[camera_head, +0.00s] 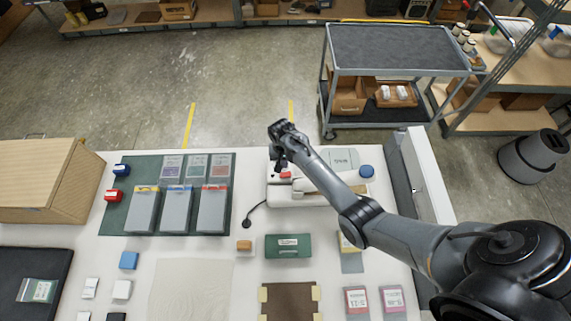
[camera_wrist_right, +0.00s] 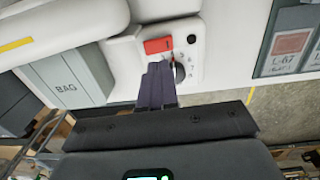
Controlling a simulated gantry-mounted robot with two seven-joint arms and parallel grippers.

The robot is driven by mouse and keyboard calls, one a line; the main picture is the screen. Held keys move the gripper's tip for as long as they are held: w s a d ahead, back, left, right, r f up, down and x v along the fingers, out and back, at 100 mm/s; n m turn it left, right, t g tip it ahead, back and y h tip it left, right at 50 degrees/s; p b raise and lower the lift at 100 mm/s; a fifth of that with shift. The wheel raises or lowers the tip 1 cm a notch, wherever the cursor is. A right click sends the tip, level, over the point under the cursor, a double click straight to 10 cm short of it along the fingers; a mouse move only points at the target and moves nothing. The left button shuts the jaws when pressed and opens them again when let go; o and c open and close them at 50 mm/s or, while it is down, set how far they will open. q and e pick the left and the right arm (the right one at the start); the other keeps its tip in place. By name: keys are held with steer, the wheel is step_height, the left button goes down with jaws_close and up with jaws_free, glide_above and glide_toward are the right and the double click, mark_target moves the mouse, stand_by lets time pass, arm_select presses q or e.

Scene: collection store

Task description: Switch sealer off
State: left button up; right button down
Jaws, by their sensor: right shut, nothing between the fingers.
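The sealer (camera_head: 315,198) is a long white machine at the back middle of the white table. Its red switch (camera_head: 285,174) is at its left end; in the right wrist view the red switch (camera_wrist_right: 158,46) shows on a white panel beside a dark dial (camera_wrist_right: 180,72). I cannot tell the switch's position. My right gripper (camera_head: 281,162) is over the sealer's left end, its arm crossing the machine. Its dark fingers (camera_wrist_right: 158,66) are together and empty, their tips close to the switch and dial; contact cannot be told. My left gripper is not in view.
A black cable runs from the sealer to a round black piece (camera_head: 247,223). A green mat (camera_head: 239,185) with several grey packs lies left of the sealer. A green box (camera_head: 288,246) lies in front. A grey cart (camera_head: 395,50) stands behind the table.

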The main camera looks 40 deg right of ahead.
arm_select(q)
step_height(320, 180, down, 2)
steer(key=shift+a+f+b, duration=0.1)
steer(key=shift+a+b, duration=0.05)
steer(key=shift+b, duration=0.45)
arm_select(e)
step_height(320, 180, up, 8)
steer(key=shift+w+a, duration=0.35)
steer(key=shift+a, duration=0.1)
steer(key=shift+f, duration=0.1)
